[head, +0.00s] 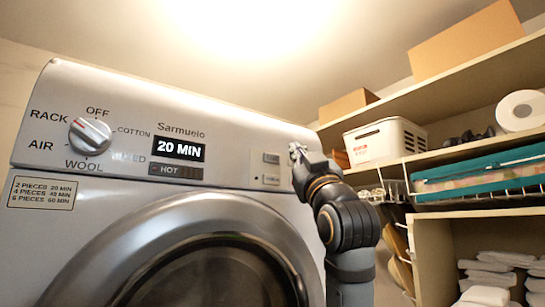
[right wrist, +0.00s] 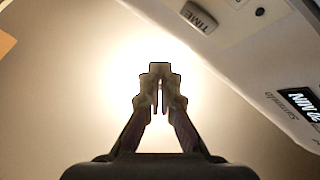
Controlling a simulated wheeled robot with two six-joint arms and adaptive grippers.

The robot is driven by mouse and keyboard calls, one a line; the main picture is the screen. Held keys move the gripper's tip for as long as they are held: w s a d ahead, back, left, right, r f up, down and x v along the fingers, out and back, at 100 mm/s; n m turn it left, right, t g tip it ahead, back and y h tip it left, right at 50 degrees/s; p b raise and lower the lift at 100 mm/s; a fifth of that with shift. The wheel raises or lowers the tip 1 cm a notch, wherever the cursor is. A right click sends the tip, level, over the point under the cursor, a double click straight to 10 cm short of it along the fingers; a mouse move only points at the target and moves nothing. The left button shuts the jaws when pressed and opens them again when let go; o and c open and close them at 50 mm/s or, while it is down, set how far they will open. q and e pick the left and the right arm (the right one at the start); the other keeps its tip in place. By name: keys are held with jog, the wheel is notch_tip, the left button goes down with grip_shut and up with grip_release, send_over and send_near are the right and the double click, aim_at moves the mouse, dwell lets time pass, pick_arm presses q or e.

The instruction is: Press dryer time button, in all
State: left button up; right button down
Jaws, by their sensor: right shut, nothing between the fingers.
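The silver dryer (head: 225,118) fills the left and middle of the head view. Its display (head: 178,149) reads 20 MIN, with HOT below. Two small buttons sit at the panel's right end, an upper one (head: 271,158) and a lower one (head: 271,180); their labels are too small to read there. The right wrist view shows a button marked TIME (right wrist: 200,17) at the top. My right gripper (head: 295,150) is shut and empty, just right of the upper button; its fingertips (right wrist: 160,85) look apart from the TIME button in the wrist view. My left gripper is out of view.
The dryer's knob (head: 90,135) is at the left, above a time label (head: 42,193). Shelves at the right hold a white basket (head: 385,142), a teal item (head: 480,168), a paper roll (head: 521,110), cardboard boxes (head: 465,42) and folded towels (head: 490,280).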

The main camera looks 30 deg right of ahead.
aim_at(272, 158)
jog(key=w, duration=0.2)
jog(key=w+p, duration=0.1)
jog(key=w, duration=0.1)
jog(key=w+p, duration=0.1)
jog(key=shift+w+a, duration=0.25)
jog(key=shift+w, duration=0.15)
dwell(1.1)
jog(key=shift+w, duration=0.4)
jog(key=shift+w+a+p, duration=0.1)
jog(key=shift+w+p, duration=0.25)
jog(key=shift+w, duration=0.1)
dwell(0.6)
jog(key=shift+s+b, duration=0.4)
jog(key=shift+s, duration=0.45)
